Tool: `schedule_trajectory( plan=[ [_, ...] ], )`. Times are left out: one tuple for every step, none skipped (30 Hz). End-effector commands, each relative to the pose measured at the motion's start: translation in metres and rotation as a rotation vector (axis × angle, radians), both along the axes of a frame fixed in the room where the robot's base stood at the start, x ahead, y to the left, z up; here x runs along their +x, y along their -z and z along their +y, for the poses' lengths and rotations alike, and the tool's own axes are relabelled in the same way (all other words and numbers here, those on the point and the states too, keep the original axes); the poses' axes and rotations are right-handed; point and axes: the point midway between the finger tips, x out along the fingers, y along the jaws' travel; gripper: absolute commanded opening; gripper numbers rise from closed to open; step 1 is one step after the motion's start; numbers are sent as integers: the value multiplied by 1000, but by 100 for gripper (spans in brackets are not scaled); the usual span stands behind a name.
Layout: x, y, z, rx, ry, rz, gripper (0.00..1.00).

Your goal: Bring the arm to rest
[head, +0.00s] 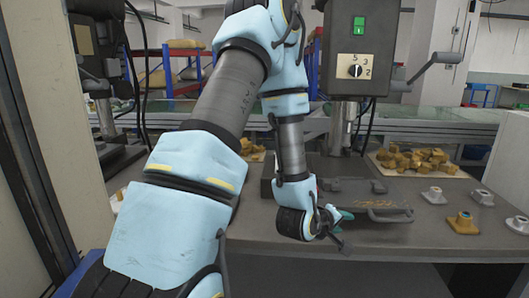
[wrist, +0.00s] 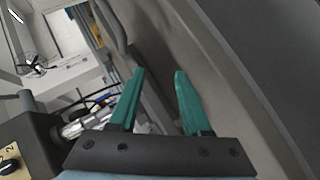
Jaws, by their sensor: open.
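My arm spans the middle of the head view, bent, with its wrist low in front of the drill press. My gripper (head: 345,215) is at its end, over the grey table (head: 285,226) near the press base, partly hidden by the wrist. In the wrist view, the two green fingers of my gripper (wrist: 158,105) stand apart with nothing between them.
The drill press (head: 361,45) stands behind my wrist. A tray of brass-coloured pieces (head: 415,161) lies to the right. Several small fittings, one on a yellow base (head: 463,223), stand at the right. A metal handle (head: 390,216) is close to my gripper.

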Motion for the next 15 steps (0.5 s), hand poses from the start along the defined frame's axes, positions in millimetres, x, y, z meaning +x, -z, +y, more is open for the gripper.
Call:
schedule_trajectory(
  plan=[
    [11, -5, 21, 102, 7, -18, 48],
    [16, -5, 34, 169, 16, -20, 48],
    [20, -6, 53, 256, 27, -18, 48],
    [23, -8, 67, 318, 37, -14, 48],
    [24, -9, 82, 379, 49, -7, 48],
    [25, -12, 102, 456, 63, 8, 48],
    [24, -15, 117, 511, 76, 22, 48],
    [23, -18, 132, 563, 86, 39, 48],
    [20, -23, 152, 628, 105, 64, 48],
    [16, -27, 166, 674, 121, 85, 48],
    [12, -32, 181, 715, 137, 108, 48],
    [4, -38, 199, 764, 162, 143, 48],
    [-2, -43, 211, 796, 179, 170, 48],
    [-9, -47, 223, 824, 197, 196, 48],
    [-18, -54, 236, 853, 223, 230, 48]
  ],
)
